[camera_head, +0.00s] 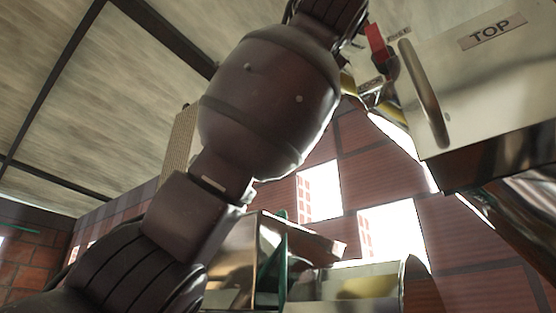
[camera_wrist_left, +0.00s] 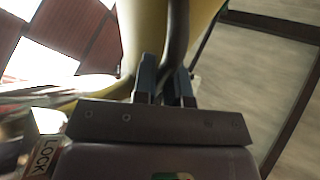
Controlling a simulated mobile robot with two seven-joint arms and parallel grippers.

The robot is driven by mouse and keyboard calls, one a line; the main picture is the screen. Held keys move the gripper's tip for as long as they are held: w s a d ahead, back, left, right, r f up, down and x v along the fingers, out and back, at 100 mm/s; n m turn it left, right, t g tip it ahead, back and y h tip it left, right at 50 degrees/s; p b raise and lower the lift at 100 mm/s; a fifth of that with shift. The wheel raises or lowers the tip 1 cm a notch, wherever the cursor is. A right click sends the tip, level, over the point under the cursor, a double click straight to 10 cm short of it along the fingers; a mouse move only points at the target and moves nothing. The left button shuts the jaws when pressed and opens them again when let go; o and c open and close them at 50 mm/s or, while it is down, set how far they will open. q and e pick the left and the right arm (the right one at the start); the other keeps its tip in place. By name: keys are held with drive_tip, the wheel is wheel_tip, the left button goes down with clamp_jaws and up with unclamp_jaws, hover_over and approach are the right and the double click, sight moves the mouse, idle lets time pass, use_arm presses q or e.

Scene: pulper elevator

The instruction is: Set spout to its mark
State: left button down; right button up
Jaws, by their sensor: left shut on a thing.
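In the left wrist view, my left gripper (camera_wrist_left: 166,78) is shut on a dark, curved bar (camera_wrist_left: 176,35). The bar runs up in front of a large yellow rounded part (camera_wrist_left: 145,35), which may be the spout; I cannot tell for sure. A LOCK label (camera_wrist_left: 42,157) shows at the lower left of that view. In the head view, my left arm rises from the lower left to the top centre and hides most of the place where its gripper works. A little yellow (camera_head: 347,82) shows beside the arm there. I cannot make out a mark for the spout. My right gripper is not in view.
A metal panel labelled TOP (camera_head: 490,31), with a long bar handle (camera_head: 424,95), stands close at the upper right. A red part (camera_head: 375,40) is beside it. Shiny metal machinery (camera_head: 365,285) lies below, before a brick wall (camera_head: 375,165) with bright windows.

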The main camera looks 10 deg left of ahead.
use_arm(q)
drive_tip(key=shift+s+d+n+g+y, duration=0.25)
drive_tip(key=shift+d+n+g+y, duration=0.25)
drive_tip(key=shift+d+n+y, duration=0.7)
drive_tip(key=shift+a+m+y, duration=0.15)
drive_tip(key=shift+m+y, duration=0.15)
drive_tip(key=shift+y, duration=0.1)
drive_tip(key=c, duration=1.2)
unclamp_jaws()
